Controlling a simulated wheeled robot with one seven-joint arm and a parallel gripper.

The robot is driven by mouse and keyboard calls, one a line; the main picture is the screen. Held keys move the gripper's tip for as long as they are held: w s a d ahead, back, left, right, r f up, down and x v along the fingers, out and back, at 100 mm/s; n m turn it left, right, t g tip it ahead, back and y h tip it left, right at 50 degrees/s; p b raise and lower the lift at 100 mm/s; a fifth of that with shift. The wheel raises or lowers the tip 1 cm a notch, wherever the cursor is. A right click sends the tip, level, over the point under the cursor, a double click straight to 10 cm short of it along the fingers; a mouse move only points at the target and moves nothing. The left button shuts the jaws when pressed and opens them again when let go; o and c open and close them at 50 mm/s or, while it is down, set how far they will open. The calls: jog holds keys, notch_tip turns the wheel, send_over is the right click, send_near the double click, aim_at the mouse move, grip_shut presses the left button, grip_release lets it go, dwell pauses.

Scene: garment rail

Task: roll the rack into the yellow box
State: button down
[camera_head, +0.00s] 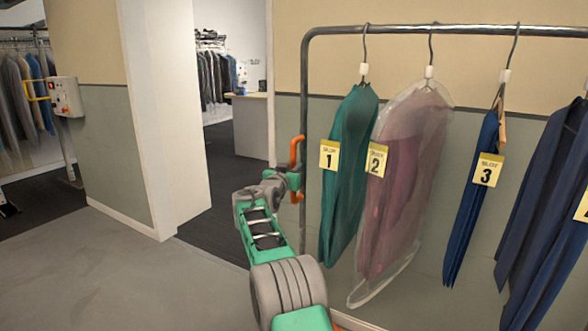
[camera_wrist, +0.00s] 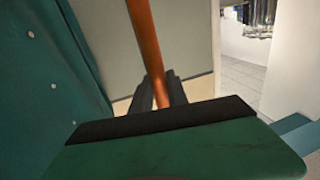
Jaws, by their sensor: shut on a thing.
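The rack (camera_head: 304,110) is a grey metal rail frame on the right of the head view, with an upright post and a top bar. An orange handle (camera_head: 296,150) is fixed to its left post. My gripper (camera_head: 293,181) is at the handle and shut on it. In the wrist view the orange handle (camera_wrist: 146,40) runs down between the dark fingers of my gripper (camera_wrist: 161,92). The rack's lower part and wheels are out of view. I cannot make out the yellow box; an orange-yellow strip (camera_head: 355,323) shows at the bottom edge.
A green garment (camera_head: 347,170), a bagged pink one (camera_head: 400,190) and blue ones (camera_head: 471,200) hang with numbered tags. A doorway (camera_head: 225,160) opens behind, beside a white pillar (camera_head: 165,110). Grey floor (camera_head: 110,270) is clear at left. A control box (camera_head: 66,96) hangs on the wall.

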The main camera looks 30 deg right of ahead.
jog(key=c, duration=1.3)
grip_release()
jog(key=shift+d, duration=0.1)
jog(key=shift+s, duration=0.1)
jog(key=b+v, duration=0.1)
jog(key=v, duration=0.6)
jog(key=shift+s+a, duration=0.2)
jog(key=shift+a, duration=0.15)
jog(key=shift+a, duration=0.1)
